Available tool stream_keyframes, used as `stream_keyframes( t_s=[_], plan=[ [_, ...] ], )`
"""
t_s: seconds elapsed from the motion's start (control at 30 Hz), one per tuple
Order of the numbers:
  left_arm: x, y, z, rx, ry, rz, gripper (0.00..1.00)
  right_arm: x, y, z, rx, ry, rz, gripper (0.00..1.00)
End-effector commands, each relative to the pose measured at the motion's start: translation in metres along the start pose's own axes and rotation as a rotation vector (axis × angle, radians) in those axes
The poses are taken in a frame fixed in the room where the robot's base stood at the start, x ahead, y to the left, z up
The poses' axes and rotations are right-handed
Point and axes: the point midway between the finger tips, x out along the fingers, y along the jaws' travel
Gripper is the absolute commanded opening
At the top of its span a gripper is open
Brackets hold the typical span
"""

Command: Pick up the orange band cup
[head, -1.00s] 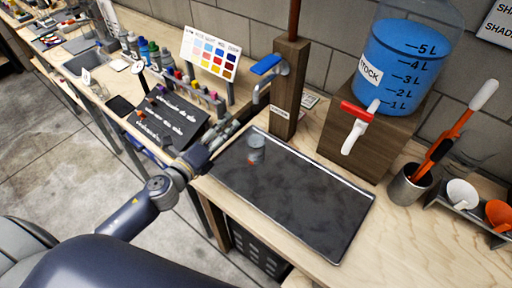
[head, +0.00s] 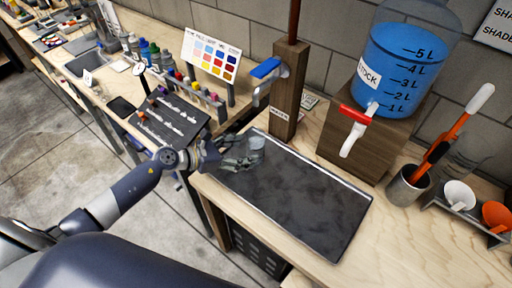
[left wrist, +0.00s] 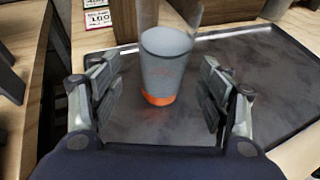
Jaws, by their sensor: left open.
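The orange band cup (left wrist: 165,66) is a greyish see-through cup with an orange band at its base. It stands upright on the dark tray (left wrist: 265,70). In the head view the cup (head: 257,146) is at the tray's far left corner, its lower part hidden by my gripper. My left gripper (head: 247,157) is open beside the cup, low over the tray (head: 310,195). In the left wrist view the two fingers (left wrist: 162,98) are apart, with the cup between and a little beyond them. My right gripper is not in view.
A wooden post with a blue-handled tap (head: 266,68) stands just behind the cup. A blue water tank (head: 405,65) with a red-handled tap is behind the tray. A metal holder with orange tools (head: 408,188) is at right. Most of the tray is bare.

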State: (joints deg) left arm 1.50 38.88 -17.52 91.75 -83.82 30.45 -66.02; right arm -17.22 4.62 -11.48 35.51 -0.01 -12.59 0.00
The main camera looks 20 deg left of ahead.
Motion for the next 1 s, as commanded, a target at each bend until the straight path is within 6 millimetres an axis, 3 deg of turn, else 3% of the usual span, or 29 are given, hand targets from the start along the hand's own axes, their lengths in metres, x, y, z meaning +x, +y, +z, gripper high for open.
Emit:
stream_keyframes(
  t_s=[0.4, 0.7, 0.77, 0.97, 1.0],
  plan=[
    [0.047, -0.004, 0.003, -0.001, -0.002, 0.0, 0.7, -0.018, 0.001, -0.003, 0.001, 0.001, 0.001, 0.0],
    [0.052, -0.004, 0.002, 0.0, -0.001, 0.0, 0.7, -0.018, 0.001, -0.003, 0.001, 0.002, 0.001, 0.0],
    [0.052, -0.004, 0.002, 0.0, -0.001, 0.0, 0.61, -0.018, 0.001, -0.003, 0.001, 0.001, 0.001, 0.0],
    [0.052, -0.004, 0.002, -0.001, -0.001, 0.0, 0.15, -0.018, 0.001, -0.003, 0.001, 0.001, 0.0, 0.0],
    [0.052, -0.004, 0.002, -0.001, -0.001, 0.0, 0.14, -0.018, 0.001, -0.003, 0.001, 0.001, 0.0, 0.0]
  ],
)
